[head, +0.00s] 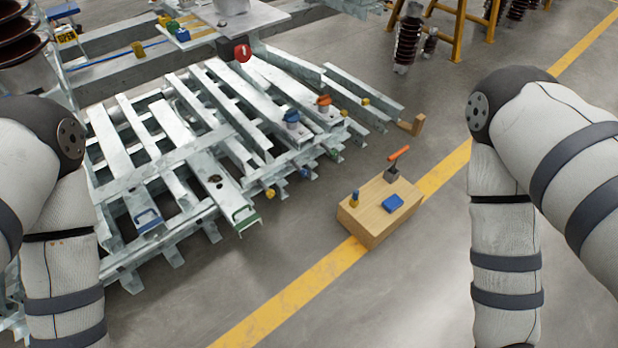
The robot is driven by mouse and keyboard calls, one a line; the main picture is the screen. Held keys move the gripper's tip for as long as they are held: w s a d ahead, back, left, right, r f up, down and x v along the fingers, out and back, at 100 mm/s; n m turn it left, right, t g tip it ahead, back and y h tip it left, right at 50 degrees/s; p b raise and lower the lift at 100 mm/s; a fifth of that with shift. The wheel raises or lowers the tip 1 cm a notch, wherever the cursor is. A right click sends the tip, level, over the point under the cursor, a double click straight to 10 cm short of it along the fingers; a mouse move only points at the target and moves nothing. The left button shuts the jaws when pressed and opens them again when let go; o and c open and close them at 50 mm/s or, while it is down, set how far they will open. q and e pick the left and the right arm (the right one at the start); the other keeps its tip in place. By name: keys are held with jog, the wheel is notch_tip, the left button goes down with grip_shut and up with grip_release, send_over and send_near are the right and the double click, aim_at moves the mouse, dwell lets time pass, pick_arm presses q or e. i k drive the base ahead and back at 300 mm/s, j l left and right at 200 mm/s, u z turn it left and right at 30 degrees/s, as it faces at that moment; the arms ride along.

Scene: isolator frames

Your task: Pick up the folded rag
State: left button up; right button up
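A small flat blue piece, which looks like the folded rag (393,203), lies on top of a wooden box (369,228) on the floor right of centre. It lies near the front right edge of the box top. Nothing touches it from above. My two arms come in at the left and right sides of the head view, bent downward. Both grippers are below the picture's edge, so neither their state nor their place shows.
On the same box stand a dark block with an orange-handled tool (394,164) and a small blue-and-yellow item (354,198). A stack of galvanized steel frames (190,160) fills the left and middle. A yellow floor line (290,300) passes the box. Floor in front of the box is clear.

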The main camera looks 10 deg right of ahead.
aim_at(393, 202)
jog(key=i+l, duration=0.15)
jog(key=i, duration=0.25)
jog(key=i+l+z, duration=0.15)
jog(key=i, duration=0.3)
jog(key=i+l, duration=0.15)
jog(key=i, duration=0.25)
jog(key=z, duration=0.05)
